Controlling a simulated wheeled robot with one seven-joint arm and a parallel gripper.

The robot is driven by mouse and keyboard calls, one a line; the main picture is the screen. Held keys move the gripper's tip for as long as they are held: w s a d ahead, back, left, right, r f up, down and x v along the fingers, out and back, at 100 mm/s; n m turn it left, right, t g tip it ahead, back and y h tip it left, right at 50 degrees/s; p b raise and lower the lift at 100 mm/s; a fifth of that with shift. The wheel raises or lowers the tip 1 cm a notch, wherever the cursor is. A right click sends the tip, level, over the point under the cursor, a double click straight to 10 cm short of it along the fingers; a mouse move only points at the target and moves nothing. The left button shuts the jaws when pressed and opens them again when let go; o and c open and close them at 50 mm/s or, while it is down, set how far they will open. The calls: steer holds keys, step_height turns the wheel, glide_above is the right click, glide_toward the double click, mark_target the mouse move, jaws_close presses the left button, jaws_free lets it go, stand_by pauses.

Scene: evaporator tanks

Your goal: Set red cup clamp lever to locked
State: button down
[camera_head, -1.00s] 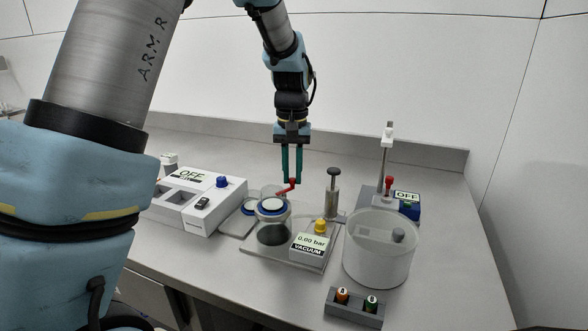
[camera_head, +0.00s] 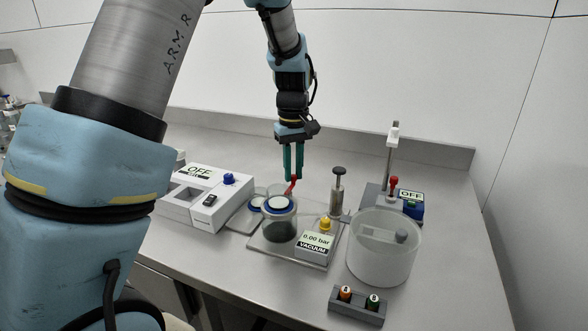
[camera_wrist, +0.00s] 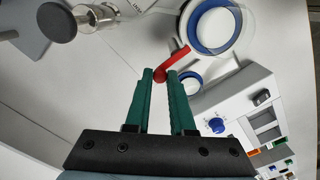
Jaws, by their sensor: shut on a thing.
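The red cup clamp lever (camera_head: 291,186) stands beside the blue-rimmed cup (camera_head: 279,204) on the vacuum plate. In the head view it slants steeply up to the right. My gripper (camera_head: 293,176) points down above the plate, its green fingers at the lever's upper end. In the wrist view the red lever (camera_wrist: 180,60) runs from the cup's lid (camera_wrist: 213,28) to the fingertips (camera_wrist: 160,75). Its rounded end sits between the tips, and the gripper is shut on it. The lever's lower joint is hard to make out.
A vacuum gauge box (camera_head: 316,246) reading 0.00 bar is at the plate's front right. A plunger post (camera_head: 338,192) stands right of the lever, and a clear tank (camera_head: 383,248) further right. A white OFF unit (camera_head: 203,198) is left.

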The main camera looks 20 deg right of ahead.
mark_target(293, 175)
stand_by(0.3)
steer(key=c, duration=0.8)
jaws_free()
steer(key=shift+o, duration=0.2)
steer(key=shift+r, duration=0.15)
step_height(293, 175, up, 10)
steer(key=b, duration=0.2)
steer(key=shift+r, duration=0.25)
steer(key=a+f, duration=0.3)
steer(key=a, duration=0.5)
steer(key=a+f, duration=0.3)
steer(key=a, duration=0.4)
steer(key=s+a+f+m, duration=0.1)
steer(key=s+a+f, duration=0.2)
steer(key=a, duration=0.4)
steer(key=s+a+f+t, duration=0.1)
steer(key=s+a+f, duration=0.2)
steer(key=s+a, duration=0.2)
steer(key=a, duration=0.3)
steer(key=shift+s+m+t, duration=0.3)
steer(key=shift+s+m, duration=0.1)
